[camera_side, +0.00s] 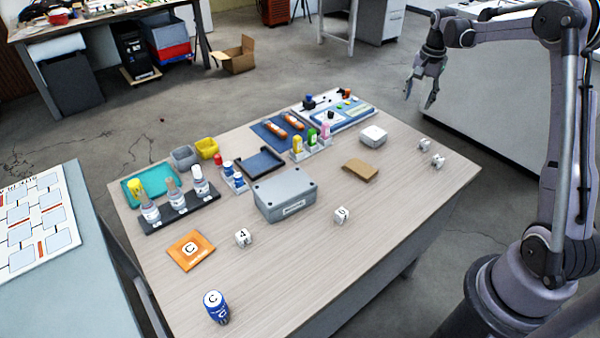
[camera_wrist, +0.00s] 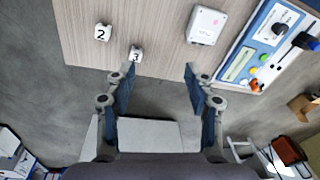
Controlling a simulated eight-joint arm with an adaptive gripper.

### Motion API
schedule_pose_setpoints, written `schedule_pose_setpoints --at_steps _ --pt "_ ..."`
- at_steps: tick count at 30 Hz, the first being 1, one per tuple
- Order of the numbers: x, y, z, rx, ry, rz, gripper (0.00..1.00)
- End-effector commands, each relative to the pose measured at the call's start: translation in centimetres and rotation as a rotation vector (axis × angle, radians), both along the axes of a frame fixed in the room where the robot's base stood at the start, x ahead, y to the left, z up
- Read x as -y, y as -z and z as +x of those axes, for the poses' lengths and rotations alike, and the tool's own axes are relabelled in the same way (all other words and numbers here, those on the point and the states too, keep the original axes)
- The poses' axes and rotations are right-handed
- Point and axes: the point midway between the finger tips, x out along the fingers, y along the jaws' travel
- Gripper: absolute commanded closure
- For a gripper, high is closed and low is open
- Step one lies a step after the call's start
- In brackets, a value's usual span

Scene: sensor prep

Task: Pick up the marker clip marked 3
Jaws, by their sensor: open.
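The marker clip marked 3 (camera_wrist: 136,54) is a small white block with a black numeral, near the table's edge in the wrist view. It appears to be the farther of two white clips (camera_side: 424,144) at the right of the table in the side view, where its numeral is unreadable. My gripper (camera_side: 419,100) is open and empty, raised beyond the table's far right edge. In the wrist view, the clip lies just ahead of the left fingertip, and the space between my fingers (camera_wrist: 159,78) is empty.
A clip marked 2 (camera_wrist: 103,32) sits left of clip 3 in the wrist view. A grey box (camera_side: 285,194) stands mid-table. Bare tabletop surrounds clip 3 on its table side.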

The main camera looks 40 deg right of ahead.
Motion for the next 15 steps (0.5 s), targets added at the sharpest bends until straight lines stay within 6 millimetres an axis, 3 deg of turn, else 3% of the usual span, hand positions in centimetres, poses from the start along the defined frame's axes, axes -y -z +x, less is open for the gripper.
schedule_pose_setpoints --at_steps 1,6,10,15 --pt "2.0 1.4 -0.2 -0.014 0.058 0.015 0.46" --pt "6.6 5.0 -1.3 -0.056 0.214 0.058 0.46" --pt "8.7 6.9 -2.2 -0.076 0.289 0.077 0.46" --pt "9.5 8.2 -2.6 -0.087 0.324 0.087 0.46"
